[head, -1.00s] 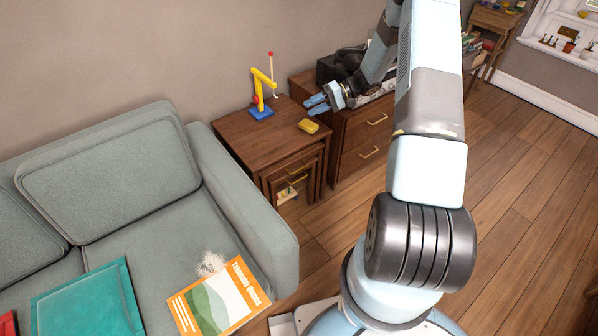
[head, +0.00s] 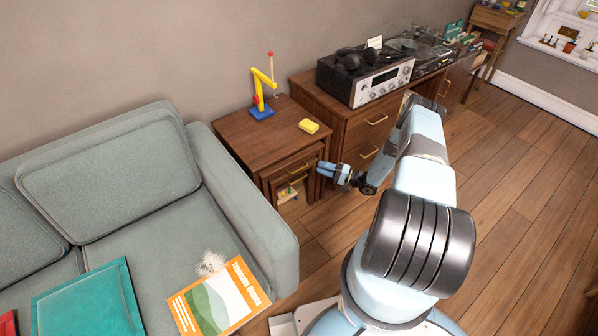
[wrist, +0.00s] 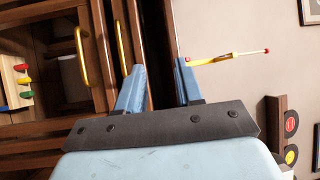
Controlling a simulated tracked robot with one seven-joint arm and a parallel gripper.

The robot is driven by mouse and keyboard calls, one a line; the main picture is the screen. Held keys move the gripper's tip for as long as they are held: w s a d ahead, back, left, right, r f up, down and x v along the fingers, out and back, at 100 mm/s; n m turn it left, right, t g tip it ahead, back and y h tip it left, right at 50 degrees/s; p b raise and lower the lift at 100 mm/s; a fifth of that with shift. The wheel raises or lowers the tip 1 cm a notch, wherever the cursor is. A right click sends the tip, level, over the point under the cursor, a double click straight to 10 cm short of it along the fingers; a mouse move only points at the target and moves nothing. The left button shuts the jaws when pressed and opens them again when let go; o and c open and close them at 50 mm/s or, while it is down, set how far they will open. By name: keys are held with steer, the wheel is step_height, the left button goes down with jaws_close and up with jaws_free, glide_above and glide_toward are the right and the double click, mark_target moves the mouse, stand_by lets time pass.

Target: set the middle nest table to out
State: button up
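The nest of wooden tables (head: 245,138) stands beside the sofa, the smaller ones tucked under the largest. The middle nest table shows as a front below the big top, with a brass handle (head: 299,167); it also shows in the wrist view (wrist: 114,40). The smallest table's brass handle (wrist: 82,55) is below it. My gripper (head: 321,169) is in front of the nest's right side, low beside the handles. In the wrist view its two blue fingers (wrist: 158,78) are apart with nothing held between them. Whether they touch wood I cannot tell.
Small coloured pieces (head: 288,192) sit low inside the nest. A drawer cabinet (head: 360,130) with a stereo is close right. The sofa (head: 240,200) is left; floor in front is clear.

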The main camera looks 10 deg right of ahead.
steer(key=s+f+m+t+h, duration=0.2)
steer(key=s+f+t, duration=0.1)
steer(key=f, duration=0.5)
steer(key=shift+t, duration=0.3)
steer(key=x, duration=1.3)
steer(key=shift+w+a+r, duration=0.1)
steer(key=shift+a, duration=0.1)
steer(key=shift+c, duration=0.3)
jaws_close()
